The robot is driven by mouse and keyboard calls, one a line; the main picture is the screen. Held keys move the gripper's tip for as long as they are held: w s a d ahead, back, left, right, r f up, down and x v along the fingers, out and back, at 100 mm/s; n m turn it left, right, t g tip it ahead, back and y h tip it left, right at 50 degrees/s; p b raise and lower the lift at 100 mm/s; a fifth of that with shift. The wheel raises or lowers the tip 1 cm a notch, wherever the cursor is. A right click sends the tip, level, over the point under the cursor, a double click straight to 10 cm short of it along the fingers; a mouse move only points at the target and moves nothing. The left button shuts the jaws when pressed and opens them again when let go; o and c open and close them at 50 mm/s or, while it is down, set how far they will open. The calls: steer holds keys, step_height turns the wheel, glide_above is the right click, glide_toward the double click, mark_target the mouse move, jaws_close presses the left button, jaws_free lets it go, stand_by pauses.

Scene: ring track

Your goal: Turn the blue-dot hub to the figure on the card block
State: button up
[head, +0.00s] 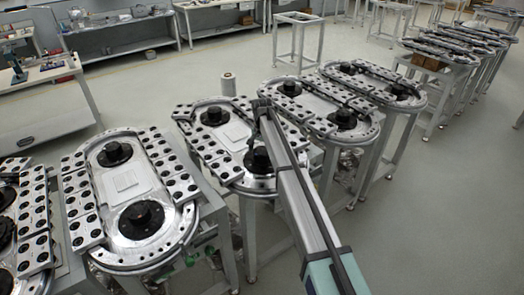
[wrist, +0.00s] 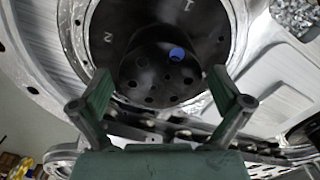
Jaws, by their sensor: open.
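The blue-dot hub (wrist: 155,75) is a round black hub with several holes in its face. Its blue dot (wrist: 177,53) sits at the upper right of that face. The dark dial around it carries a figure 2 at upper left and a figure 1 at the top. My gripper (wrist: 160,80) is open, with one green finger on each side of the hub; I cannot tell whether they touch it. In the head view my arm reaches over the middle ring track, beside a black hub (head: 257,159). I cannot make out a card block or its figure.
Other ring tracks (head: 140,222) stand close on both sides, edged with drilled blocks. A pale plate (head: 234,134) lies inside the middle track. Workbenches line the back; the floor at right is clear.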

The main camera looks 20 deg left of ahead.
steer(key=shift+f, duration=0.1)
steer(key=c, duration=1)
steer(key=shift+n, duration=0.3)
steer(key=n+b, duration=0.2)
steer(key=n, duration=0.1)
steer(key=shift+f+n+b, duration=0.15)
steer(key=shift+n+b, duration=0.15)
steer(key=n+b, duration=0.1)
steer(key=n, duration=0.3)
steer(key=shift+b, duration=0.4)
steer(key=n+b, duration=0.1)
steer(key=n, duration=0.4)
steer(key=shift+d, duration=0.1)
steer(key=n+b, duration=0.1)
steer(key=n, duration=0.3)
steer(key=shift+n, duration=0.3)
